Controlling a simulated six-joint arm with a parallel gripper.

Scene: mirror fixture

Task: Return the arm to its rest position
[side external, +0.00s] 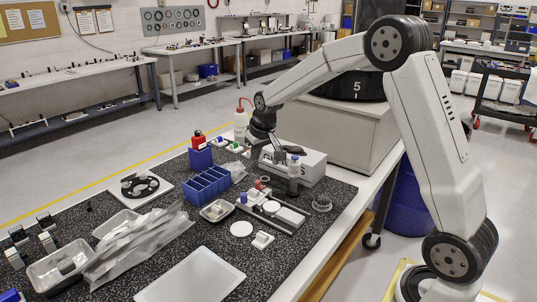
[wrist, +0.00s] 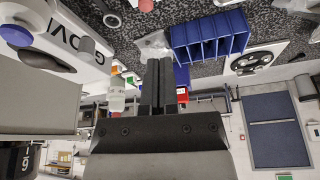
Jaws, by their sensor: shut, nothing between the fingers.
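My arm reaches from the right over the black speckled bench mat (side external: 190,234) in the side external view. The arm is folded, with its elbow high and its wrist hanging above the far part of the mat. My gripper (wrist: 160,63) shows in the wrist view with its two dark fingers close together and nothing held. In the side external view the fingers are small and hard to make out against the items behind. No marker of a rest position shows.
Small mounts, metal trays (side external: 217,211) and clear bags (side external: 135,240) lie on the mat.

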